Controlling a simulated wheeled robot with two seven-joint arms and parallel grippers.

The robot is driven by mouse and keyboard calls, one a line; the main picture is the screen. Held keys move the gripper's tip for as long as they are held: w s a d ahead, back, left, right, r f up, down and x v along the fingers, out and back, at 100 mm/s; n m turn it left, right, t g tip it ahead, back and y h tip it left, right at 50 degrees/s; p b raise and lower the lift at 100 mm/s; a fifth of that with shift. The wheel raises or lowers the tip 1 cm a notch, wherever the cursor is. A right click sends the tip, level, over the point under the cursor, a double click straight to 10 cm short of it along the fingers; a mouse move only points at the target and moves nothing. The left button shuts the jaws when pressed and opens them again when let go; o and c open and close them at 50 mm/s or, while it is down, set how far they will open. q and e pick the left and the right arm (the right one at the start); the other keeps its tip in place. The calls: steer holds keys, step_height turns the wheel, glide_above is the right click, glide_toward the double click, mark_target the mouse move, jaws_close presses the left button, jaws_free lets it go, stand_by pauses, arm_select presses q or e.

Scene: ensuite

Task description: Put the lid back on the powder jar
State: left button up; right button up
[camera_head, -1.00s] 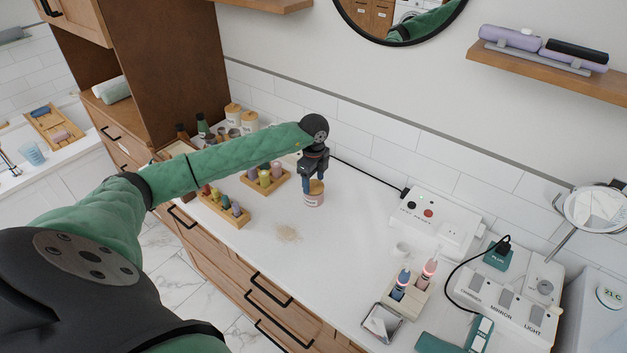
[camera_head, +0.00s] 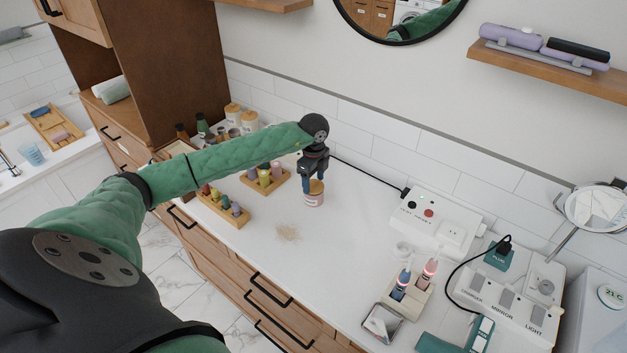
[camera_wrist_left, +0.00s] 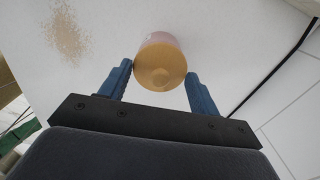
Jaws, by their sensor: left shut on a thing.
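The pink powder jar (camera_head: 314,200) stands upright on the white counter. Its round wooden lid (camera_head: 317,186) is on top of it, and in the left wrist view the lid (camera_wrist_left: 160,68) covers the jar's mouth, with a strip of pink jar (camera_wrist_left: 161,38) behind it. My left gripper (camera_head: 312,183) points down over the jar and is shut on the lid. In the left wrist view its two blue fingers stand at either side of the lid. Whether the lid is fully seated cannot be told. My right gripper is not in view.
Spilled powder (camera_head: 288,232) lies on the counter in front of the jar. Wooden racks of small bottles (camera_head: 224,207) stand to the left. A white socket box (camera_head: 437,222) and a holder with two lit devices (camera_head: 411,290) are to the right.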

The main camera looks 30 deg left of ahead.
arm_select(q)
steer(key=o, duration=1.3)
steer(key=shift+r, duration=0.1)
steer(key=shift+r+p, duration=1.25)
steer(key=shift+r, duration=2.2)
jaws_close()
